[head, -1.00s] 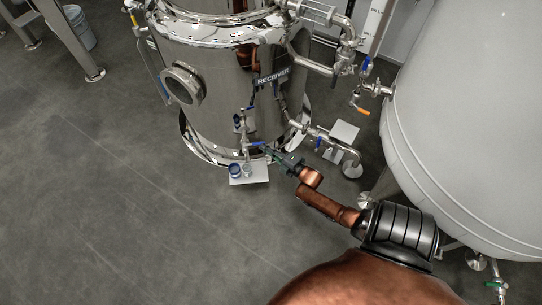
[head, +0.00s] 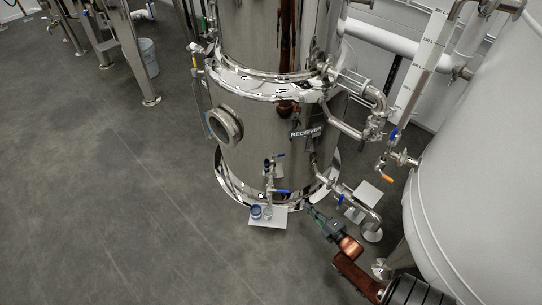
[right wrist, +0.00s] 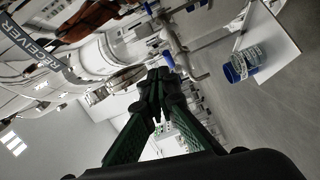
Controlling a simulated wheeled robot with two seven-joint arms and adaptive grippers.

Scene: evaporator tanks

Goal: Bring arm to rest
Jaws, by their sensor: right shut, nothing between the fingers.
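My right arm comes in from the lower right of the head view, and its gripper (head: 311,210) is low beside the steel RECEIVER tank (head: 262,140). The gripper is shut and empty, a little right of and apart from the blue-handled valve (head: 281,191). In the right wrist view the dark green fingers (right wrist: 158,78) meet at their tips, with a blue valve handle (right wrist: 167,60) beyond them. My left gripper is not in view.
A large pale tank (head: 480,190) stands close on the right, with piping between the tanks.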

